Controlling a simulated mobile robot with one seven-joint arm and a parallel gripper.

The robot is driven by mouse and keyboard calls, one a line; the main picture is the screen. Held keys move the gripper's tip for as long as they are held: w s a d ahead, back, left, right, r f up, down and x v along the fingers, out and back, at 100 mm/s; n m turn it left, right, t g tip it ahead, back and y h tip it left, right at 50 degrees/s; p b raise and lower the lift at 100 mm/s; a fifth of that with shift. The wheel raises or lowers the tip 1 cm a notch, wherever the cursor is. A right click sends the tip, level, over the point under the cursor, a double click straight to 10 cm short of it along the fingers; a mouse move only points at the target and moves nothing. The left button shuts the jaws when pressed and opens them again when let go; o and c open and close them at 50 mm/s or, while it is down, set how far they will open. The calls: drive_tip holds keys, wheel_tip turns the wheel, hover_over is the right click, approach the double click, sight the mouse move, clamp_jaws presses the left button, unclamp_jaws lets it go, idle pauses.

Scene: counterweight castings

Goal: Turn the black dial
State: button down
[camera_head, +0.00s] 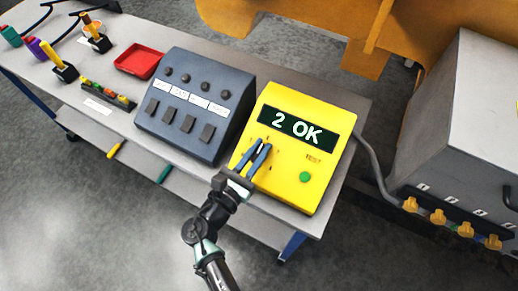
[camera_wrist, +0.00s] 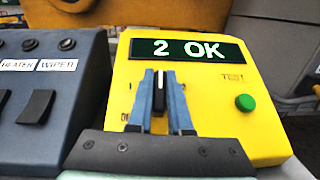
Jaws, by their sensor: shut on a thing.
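The yellow box (camera_head: 331,135) stands on the bench's right end. Its display (camera_wrist: 189,50) reads "2 OK". In the wrist view the black dial (camera_wrist: 159,92) sits on its sloped face, left of the green button (camera_wrist: 245,102), with a light line along its top. My gripper (camera_head: 262,147) reaches the box's face from the front. In the wrist view its blue fingers (camera_wrist: 160,88) stand on either side of the dial and are shut on it. In the head view the fingers mostly hide the dial.
A dark blue switch box (camera_head: 194,103) stands close on the left. A red tray (camera_head: 139,60) and several coloured tools lie further left on the grey bench (camera_head: 330,92). A grey cabinet (camera_head: 465,110) with yellow plugs (camera_head: 437,217) stands at the right.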

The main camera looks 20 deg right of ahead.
drive_tip(key=m+g+b, duration=0.1)
drive_tip(key=m+g, duration=0.1)
drive_tip(key=m+g+h+b, duration=0.1)
drive_tip(key=m+g+b, duration=0.1)
drive_tip(key=m+g, duration=0.1)
drive_tip(key=m+g+h+b, duration=0.1)
drive_tip(key=m+g, duration=0.1)
drive_tip(key=shift+s+f+m, duration=0.1)
drive_tip(key=shift+f+m, duration=0.2)
drive_tip(key=shift+m, duration=0.1)
drive_tip(key=m+g+b, duration=0.1)
drive_tip(key=m+g, duration=0.2)
drive_tip(key=m+g+y+b, duration=0.1)
drive_tip(key=m+g+b, duration=0.1)
drive_tip(key=g, duration=0.1)
drive_tip(key=shift+s+m+y+b, duration=0.2)
drive_tip(key=shift+m+y+b, duration=0.1)
drive_tip(key=shift+m, duration=0.1)
drive_tip(key=shift+g, duration=0.3)
drive_tip(key=c, duration=0.9)
unclamp_jaws()
drive_tip(key=shift+r, duration=0.1)
drive_tip(key=shift+o, duration=0.3)
drive_tip(key=shift+r, duration=0.1)
drive_tip(key=b+v, duration=0.1)
drive_tip(key=v, duration=1.2)
